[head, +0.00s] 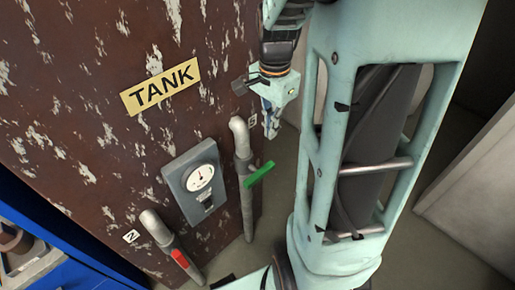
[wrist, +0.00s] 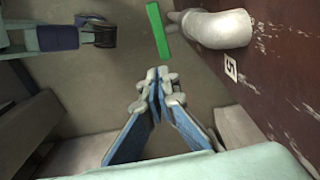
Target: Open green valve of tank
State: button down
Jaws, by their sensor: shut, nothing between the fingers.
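The green valve handle (head: 258,174) sits on the vertical grey pipe (head: 241,145) at the right edge of the rusty brown tank (head: 100,60). The handle sticks out at an angle across the pipe. In the wrist view the green handle (wrist: 158,32) shows at top centre, left of the pipe elbow (wrist: 215,28). My gripper (head: 270,128) is beside the tank, above and apart from the handle in the head picture. Its fingertips (wrist: 160,82) are together and empty in the wrist view, with a gap between them and the handle.
A gauge box (head: 198,180) is mounted on the tank. A second pipe with a red handle (head: 180,258) is at lower left. A blue shelf (head: 60,250) stands at far left. Bare floor (head: 420,255) shows at right. My arm blocks part of the head view.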

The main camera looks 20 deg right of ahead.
aim_at(269, 167)
dwell(0.3)
notch_tip(269, 167, down, 14)
jog(key=b, duration=0.3)
